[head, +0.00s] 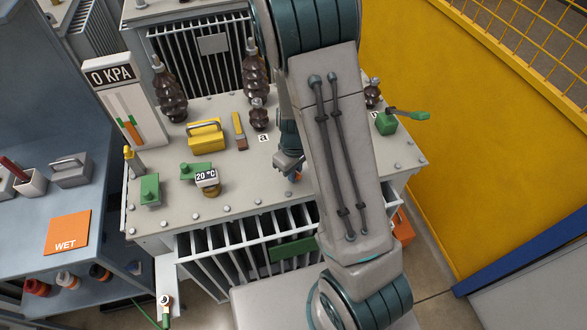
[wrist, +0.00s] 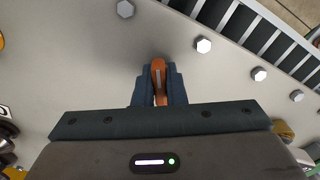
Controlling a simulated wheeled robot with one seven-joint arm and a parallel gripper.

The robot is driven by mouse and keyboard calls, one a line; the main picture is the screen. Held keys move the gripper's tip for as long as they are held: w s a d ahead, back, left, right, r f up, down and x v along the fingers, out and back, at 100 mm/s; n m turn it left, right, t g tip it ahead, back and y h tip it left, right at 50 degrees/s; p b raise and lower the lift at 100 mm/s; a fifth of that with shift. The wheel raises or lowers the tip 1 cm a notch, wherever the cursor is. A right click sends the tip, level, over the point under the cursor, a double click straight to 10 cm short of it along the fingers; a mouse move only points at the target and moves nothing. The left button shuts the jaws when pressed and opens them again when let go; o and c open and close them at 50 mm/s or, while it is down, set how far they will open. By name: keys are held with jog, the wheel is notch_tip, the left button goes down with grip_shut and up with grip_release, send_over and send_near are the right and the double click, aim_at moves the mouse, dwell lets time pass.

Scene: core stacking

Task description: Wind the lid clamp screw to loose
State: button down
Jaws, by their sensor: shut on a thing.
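My gripper (wrist: 158,80) is shut on a narrow orange handle (wrist: 158,70) above the pale grey transformer lid (wrist: 90,60) in the wrist view. The handle appears to be the lid clamp screw's; its lower part is hidden by the fingers. In the head view my gripper (head: 291,162) is low over the lid (head: 240,180), near its front edge, partly covered by my arm. Only a sliver of orange (head: 298,176) shows beside it there. I cannot tell how far the screw is turned.
A green-handled valve (head: 388,123) is at right. A blue bench with an orange WET card (head: 67,231) is at left.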

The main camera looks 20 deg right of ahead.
jog(key=n+b, duration=0.2)
jog(key=shift+f+n, duration=0.15)
jog(key=shift+n, duration=0.15)
jog(key=shift+n+b, duration=0.65)
jog(key=shift+n, duration=0.45)
jog(key=shift+n+b, duration=0.8)
jog(key=shift+n, duration=1.6)
